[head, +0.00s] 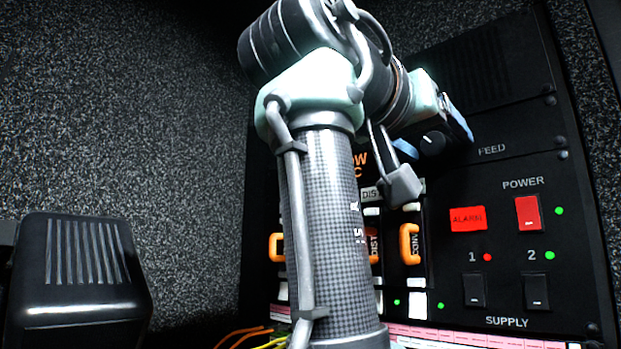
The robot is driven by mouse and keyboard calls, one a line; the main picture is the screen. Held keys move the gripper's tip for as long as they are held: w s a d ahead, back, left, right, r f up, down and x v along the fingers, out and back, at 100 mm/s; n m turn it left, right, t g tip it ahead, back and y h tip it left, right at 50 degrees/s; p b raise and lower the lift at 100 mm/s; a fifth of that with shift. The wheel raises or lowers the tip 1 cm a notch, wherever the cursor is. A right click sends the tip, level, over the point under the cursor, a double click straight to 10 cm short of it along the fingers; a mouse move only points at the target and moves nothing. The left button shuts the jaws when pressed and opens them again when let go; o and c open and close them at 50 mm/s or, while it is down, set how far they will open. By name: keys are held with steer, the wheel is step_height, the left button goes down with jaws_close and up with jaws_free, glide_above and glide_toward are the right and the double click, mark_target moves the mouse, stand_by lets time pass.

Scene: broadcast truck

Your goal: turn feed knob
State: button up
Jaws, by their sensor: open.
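The feed knob (433,143) is a dark round knob with a pale pointer mark. It shows just left of the FEED label (491,150) on the black panel, close beside my gripper's light green and blue housing. My gripper (402,184) is open, with one grey fingertip in plain view below and left of the knob. The other fingertip cannot be made out. I see no clear contact between the finger and the knob. My arm hides the panel's left part.
Right of my arm are a red ALARM light (468,218), a red POWER switch (528,212) and two black SUPPLY switches (505,291). Orange handles (409,244) stick out below my gripper. A black ribbed box (78,280) stands at lower left. Yellow and orange cables run at the bottom.

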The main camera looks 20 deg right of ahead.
steer(key=shift+c, duration=0.3)
jaws_close()
steer(key=m, duration=0.3)
steer(key=shift+a+m, duration=0.1)
steer(key=shift+m, duration=0.2)
steer(key=m, duration=0.4)
steer(key=shift+m, duration=0.4)
steer(key=m, duration=0.3)
steer(key=shift+m, duration=0.3)
steer(key=shift+m+h, duration=0.3)
steer(key=shift+m, duration=1.7)
